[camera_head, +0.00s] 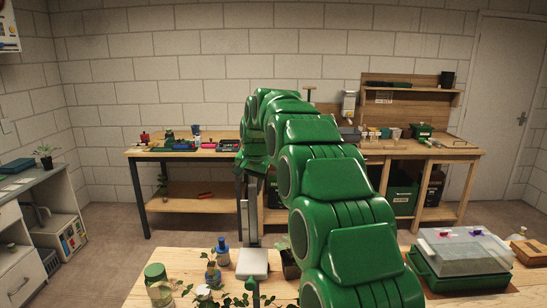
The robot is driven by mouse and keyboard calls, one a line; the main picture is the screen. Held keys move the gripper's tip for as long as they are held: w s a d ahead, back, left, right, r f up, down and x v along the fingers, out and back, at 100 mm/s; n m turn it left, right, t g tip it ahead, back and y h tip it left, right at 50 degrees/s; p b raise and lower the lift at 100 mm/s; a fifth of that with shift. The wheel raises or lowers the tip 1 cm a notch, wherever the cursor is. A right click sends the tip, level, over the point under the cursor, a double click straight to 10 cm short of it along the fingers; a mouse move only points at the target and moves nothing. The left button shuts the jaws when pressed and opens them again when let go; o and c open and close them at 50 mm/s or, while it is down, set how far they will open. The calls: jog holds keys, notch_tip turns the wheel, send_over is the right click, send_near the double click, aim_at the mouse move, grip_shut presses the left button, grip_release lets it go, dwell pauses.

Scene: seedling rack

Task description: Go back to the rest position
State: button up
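Left of my gripper are a blue-capped bottle (222,252), a small amber bottle (212,276) and a green-lidded jar (158,288). A green propagator tray (450,285) with a clear lid stands right. Workbenches line the back wall; a grey counter (40,178) is left.

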jog(key=s+d+r, duration=0.4)
jog(key=s+d, duration=0.1)
jog(key=d, duration=0.1)
jog(key=s+d+f+g+h, duration=0.1)
jog(key=s+d, duration=0.3)
jog(key=s, duration=0.4)
jog(key=s+d+f, duration=0.1)
jog(key=s+d, duration=0.3)
jog(key=s, duration=0.5)
jog(key=s+d+f+g, duration=0.1)
jog(key=s+d+f, duration=0.1)
jog(key=s, duration=0.9)
jog(key=s+d+f+n+g, duration=0.1)
jog(key=s+d+f, duration=0.2)
jog(key=s, duration=0.8)
jog(key=s+d+f+n+g+h, duration=0.1)
jog(key=s+f, duration=0.4)
jog(key=s, duration=0.7)
jog(key=shift+d+f+g, duration=0.35)
jog(key=shift+d+g, duration=0.25)
jog(key=shift+d, duration=0.65)
